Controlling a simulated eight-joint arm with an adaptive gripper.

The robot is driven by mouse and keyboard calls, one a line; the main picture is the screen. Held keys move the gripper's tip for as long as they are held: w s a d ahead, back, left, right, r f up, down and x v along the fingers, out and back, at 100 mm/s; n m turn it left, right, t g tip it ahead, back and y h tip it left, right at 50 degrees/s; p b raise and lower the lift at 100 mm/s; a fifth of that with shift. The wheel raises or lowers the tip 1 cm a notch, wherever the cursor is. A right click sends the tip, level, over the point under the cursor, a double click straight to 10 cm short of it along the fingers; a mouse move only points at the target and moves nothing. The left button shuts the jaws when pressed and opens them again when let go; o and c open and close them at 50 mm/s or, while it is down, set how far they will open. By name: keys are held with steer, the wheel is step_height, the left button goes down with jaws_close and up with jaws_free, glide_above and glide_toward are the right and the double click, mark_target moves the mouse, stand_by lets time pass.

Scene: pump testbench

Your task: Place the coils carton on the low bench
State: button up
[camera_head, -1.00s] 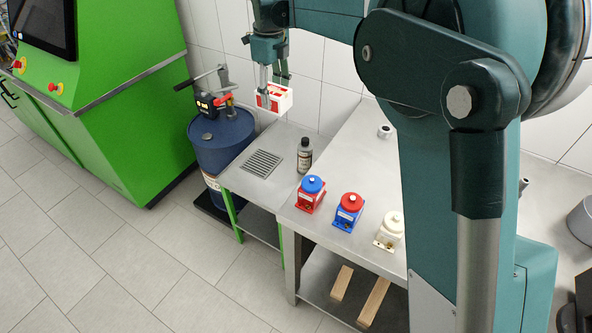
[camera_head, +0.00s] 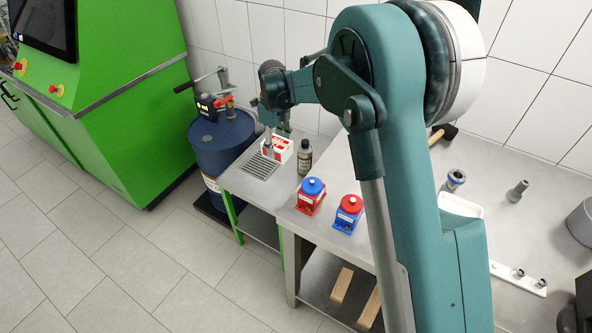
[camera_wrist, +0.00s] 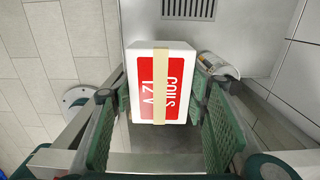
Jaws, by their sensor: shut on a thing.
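The coils carton (camera_head: 278,149), white with red panels, is at the low bench (camera_head: 262,194). In the wrist view the carton (camera_wrist: 177,88) shows a red label and a tan tape strip across its middle. My gripper (camera_head: 269,143) is shut on the carton, with a green pad (camera_wrist: 196,98) along its side. The low bench (camera_wrist: 262,38) shows close under the carton; I cannot tell whether they touch.
A dark bottle (camera_head: 304,157) stands just right of the carton; it also shows in the wrist view (camera_wrist: 218,65). A grate (camera_head: 260,167) lies in front. Red and blue pump units (camera_head: 311,196) stand on the higher table.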

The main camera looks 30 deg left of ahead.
step_height(320, 180, down, 11)
steer(key=shift+f, duration=0.1)
stand_by(0.4)
steer(key=shift+f+b, duration=0.6)
steer(key=shift+f, duration=2.5)
steer(key=shift+f+b, duration=0.35)
steer(key=shift+f, duration=1.55)
steer(key=shift+f, duration=0.15)
steer(key=o, duration=1.2)
steer(key=shift+c, duration=0.2)
